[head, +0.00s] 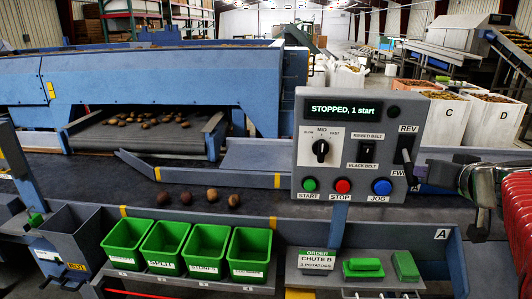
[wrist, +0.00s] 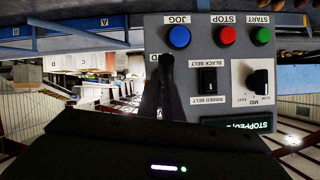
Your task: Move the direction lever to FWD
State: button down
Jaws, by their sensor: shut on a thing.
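The grey control panel (head: 346,150) carries the direction lever (head: 406,158), a black handle at its right edge between the REV label (head: 408,129) and the FWD label (head: 397,172). My gripper (head: 422,170) reaches in from the right and is shut on the lever. In the wrist view, which shows the panel upside down, my dark fingers (wrist: 168,82) close around the lever beside the partly covered FWD label (wrist: 154,57). The fingers hide most of the lever, so its exact setting is hard to tell. The display (head: 351,109) reads "STOPPED, 1 start".
The green START (head: 309,184), red STOP (head: 342,186) and blue JOG (head: 381,187) buttons sit just left of the lever. A speed knob (head: 320,149) and belt switch (head: 367,151) are above them. Green bins (head: 208,247) and the conveyor (head: 100,180) lie further left.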

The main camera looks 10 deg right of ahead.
jog(key=shift+a+f+y, duration=0.15)
jog(key=shift+f, duration=0.5)
jog(key=shift+a+f+y, duration=0.15)
jog(key=shift+f, duration=0.45)
notch_tip(320, 180, up, 12)
jog(key=shift+d+r, duration=0.2)
